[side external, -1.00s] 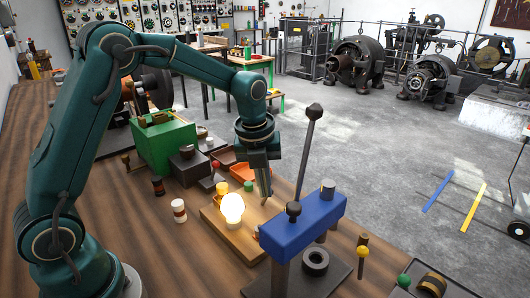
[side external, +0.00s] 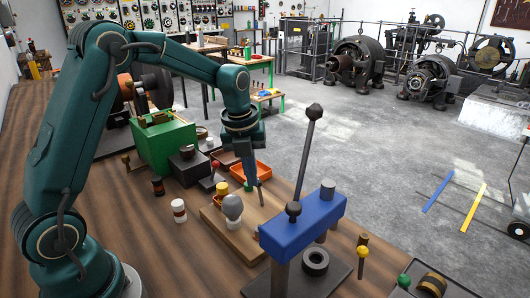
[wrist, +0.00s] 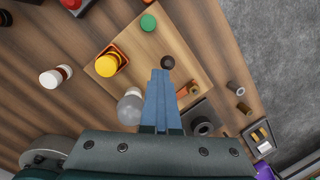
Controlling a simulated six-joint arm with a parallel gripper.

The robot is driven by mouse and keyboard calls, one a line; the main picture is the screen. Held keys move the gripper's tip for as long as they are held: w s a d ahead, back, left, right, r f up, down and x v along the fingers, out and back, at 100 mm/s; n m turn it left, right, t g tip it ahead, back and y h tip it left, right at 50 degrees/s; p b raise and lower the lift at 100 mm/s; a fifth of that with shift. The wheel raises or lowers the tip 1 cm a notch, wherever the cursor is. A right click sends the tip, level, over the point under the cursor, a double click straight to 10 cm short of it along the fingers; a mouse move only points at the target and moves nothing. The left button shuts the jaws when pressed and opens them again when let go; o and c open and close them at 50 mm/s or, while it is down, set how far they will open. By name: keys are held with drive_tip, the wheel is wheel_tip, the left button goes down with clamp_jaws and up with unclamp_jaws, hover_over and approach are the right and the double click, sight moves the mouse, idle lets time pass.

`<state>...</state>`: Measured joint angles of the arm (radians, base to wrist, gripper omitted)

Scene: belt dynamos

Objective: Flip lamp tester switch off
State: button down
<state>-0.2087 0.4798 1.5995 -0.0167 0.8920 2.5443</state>
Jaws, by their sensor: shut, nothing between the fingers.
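The lamp tester is a wooden board (side external: 240,238) on the bench, also in the wrist view (wrist: 200,55). Its bulb (side external: 232,206) is dark grey and unlit; in the wrist view the bulb (wrist: 130,108) looks clear, left of the fingers. A yellow part (wrist: 106,66) in an orange holder and a green knob (wrist: 148,22) sit on the board. A small dark round part (wrist: 168,62) shows just past my fingertips; I cannot tell if it is the switch. My gripper (side external: 259,184) is shut and empty, pointing down over the board's far part. The switch lever's position cannot be made out.
A blue press (side external: 300,228) with a tall lever (side external: 308,150) stands close right of the board. A green box (side external: 165,145), an orange tray (side external: 262,170) and a white-and-brown cylinder (side external: 179,210) stand nearby. Bare bench lies at the front left.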

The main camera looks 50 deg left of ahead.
drive_tip(key=shift+d+r, duration=0.1)
drive_tip(key=shift+r, duration=0.7)
drive_tip(key=s+a+r, duration=0.3)
drive_tip(key=s+r, duration=0.1)
drive_tip(key=r, duration=0.6)
drive_tip(key=shift+s+r, duration=0.15)
drive_tip(key=shift+s, duration=0.1)
